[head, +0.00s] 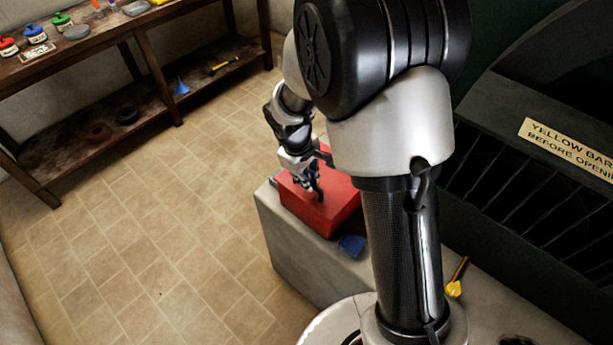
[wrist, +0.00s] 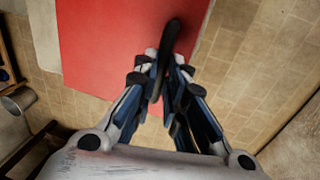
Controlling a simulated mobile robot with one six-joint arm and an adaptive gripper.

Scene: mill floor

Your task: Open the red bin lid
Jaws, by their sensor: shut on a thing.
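The red bin (head: 324,222) stands on a grey ledge beside my arm in the head view, partly hidden behind the arm. Its flat red lid (head: 341,190) lies on top; I cannot make out a gap under it. In the wrist view the lid (wrist: 110,42) fills the upper left and middle, with a dark curved handle (wrist: 173,42) at its right. My gripper (head: 314,188) points down at the lid, and in the wrist view its fingers (wrist: 164,72) are closed on the handle.
The grey ledge (head: 285,240) holds a blue piece (head: 351,244) by the bin and a yellow-handled tool (head: 456,280) farther right. A dark machine with a sign (head: 570,145) stands at right. A wooden shelf (head: 100,60) is at upper left; tiled floor (head: 150,220) is clear.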

